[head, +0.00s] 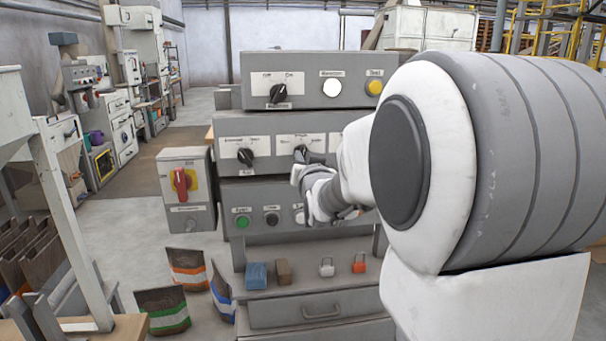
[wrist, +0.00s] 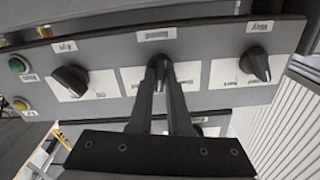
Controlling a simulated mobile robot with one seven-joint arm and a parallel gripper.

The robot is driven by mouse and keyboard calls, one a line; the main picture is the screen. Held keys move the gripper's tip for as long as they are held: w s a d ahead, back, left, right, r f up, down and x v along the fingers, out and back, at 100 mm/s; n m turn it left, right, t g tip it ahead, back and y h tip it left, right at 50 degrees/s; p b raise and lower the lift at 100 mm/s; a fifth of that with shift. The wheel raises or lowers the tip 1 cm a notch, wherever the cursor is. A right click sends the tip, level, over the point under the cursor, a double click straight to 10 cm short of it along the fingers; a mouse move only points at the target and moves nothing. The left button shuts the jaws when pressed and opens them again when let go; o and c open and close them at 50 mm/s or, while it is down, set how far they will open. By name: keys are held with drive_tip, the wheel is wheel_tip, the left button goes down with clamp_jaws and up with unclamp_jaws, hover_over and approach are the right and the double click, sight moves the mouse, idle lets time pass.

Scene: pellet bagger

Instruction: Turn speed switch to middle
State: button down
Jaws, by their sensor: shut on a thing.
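The speed switch appears to be the middle black knob (wrist: 158,68) on the grey panel; its upside-down label is hard to read. In the wrist view my gripper (wrist: 159,80) has its two fingers around this knob, shut on it. In the head view the knob (head: 301,152) shows just above my gripper (head: 300,170), on the middle row. The exact position its pointer marks is hidden by the fingers.
Another black knob (head: 245,157) sits left of it; wrist-view knobs (wrist: 70,81) (wrist: 256,65) flank mine. A red rotary handle (head: 181,184) is on a box at left. My arm hides the panel's right side.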

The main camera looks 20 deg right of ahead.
drive_tip(key=shift+n+b, duration=1)
drive_tip(key=c, duration=0.9)
unclamp_jaws()
drive_tip(key=shift+o, duration=0.2)
drive_tip(key=shift+s, duration=0.1)
